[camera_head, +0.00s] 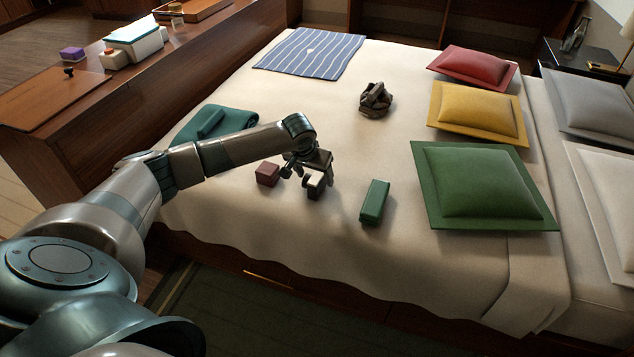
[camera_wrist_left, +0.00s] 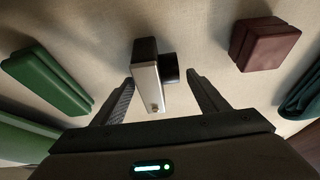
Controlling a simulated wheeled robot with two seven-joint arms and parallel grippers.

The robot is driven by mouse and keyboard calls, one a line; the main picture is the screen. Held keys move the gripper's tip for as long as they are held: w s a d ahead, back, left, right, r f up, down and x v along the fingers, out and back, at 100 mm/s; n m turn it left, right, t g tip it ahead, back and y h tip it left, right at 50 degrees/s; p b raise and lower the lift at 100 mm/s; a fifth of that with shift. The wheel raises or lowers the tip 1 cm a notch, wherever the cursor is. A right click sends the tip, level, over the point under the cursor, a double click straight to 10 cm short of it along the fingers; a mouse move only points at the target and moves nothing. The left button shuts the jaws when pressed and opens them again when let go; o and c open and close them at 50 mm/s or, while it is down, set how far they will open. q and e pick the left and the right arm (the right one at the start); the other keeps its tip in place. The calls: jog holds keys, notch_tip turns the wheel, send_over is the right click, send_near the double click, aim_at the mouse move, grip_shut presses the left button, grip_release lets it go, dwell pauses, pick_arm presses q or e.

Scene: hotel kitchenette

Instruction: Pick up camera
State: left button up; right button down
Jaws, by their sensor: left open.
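The camera (camera_wrist_left: 146,80) is small, with a silver-white body and a black lens on one side. It rests on the bed; in the head view it shows as a pale block (camera_head: 315,180) partly hidden by my gripper. My left gripper (camera_head: 304,178) is over it. In the left wrist view the two fingers of my left gripper (camera_wrist_left: 160,92) are apart, and the near end of the camera lies between them. The fingers look clear of it on both sides. My right gripper is in neither view.
A dark red box (camera_head: 268,174) lies just left of the gripper and a green box (camera_head: 374,202) to the right. A brown bundle (camera_head: 375,100) lies farther back. Red, yellow and green cushions (camera_head: 484,188) line the right. A folded teal cloth (camera_head: 216,122) is behind the arm.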

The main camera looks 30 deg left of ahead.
aim_at(315, 174)
pick_arm(q)
jog(key=c, duration=1.4)
jog(key=shift+o, duration=0.2)
jog(key=shift+r, duration=0.8)
notch_tip(315, 174, up, 3)
jog(key=shift+f, duration=0.2)
jog(key=w+d+r, duration=0.3)
jog(key=d+r, duration=0.4)
jog(key=d, duration=0.4)
jog(key=shift+w, duration=0.2)
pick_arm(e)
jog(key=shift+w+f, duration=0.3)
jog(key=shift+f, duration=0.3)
